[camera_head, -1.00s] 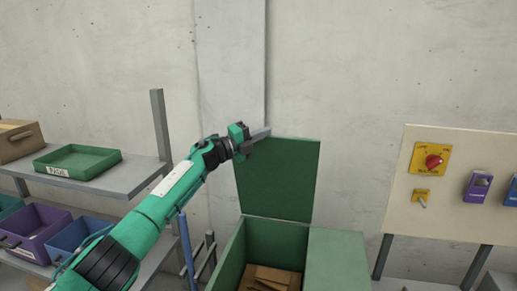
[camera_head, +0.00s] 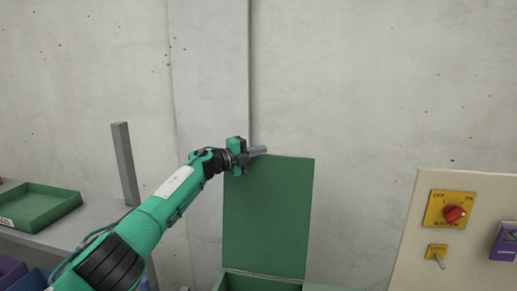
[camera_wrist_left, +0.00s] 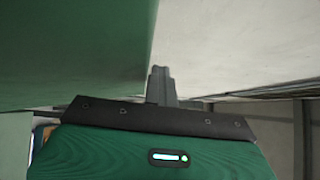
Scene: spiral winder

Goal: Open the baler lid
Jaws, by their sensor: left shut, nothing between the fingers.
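The green baler lid (camera_head: 267,220) stands upright, raised on the back edge of the green baler box (camera_head: 255,284), of which only the top rim shows. My left gripper (camera_head: 260,151) is shut and empty at the lid's upper left corner. Its fingers point right, along the lid's top edge. In the left wrist view the closed fingers (camera_wrist_left: 160,85) lie beside the edge of the green lid (camera_wrist_left: 75,50); whether they touch it I cannot tell. My right gripper is not in view.
A control panel (camera_head: 480,230) with a red knob (camera_head: 454,214) and a switch stands at the right. A grey shelf (camera_head: 85,232) with a green tray (camera_head: 40,206) is at the left. A concrete wall (camera_head: 370,90) is behind the lid.

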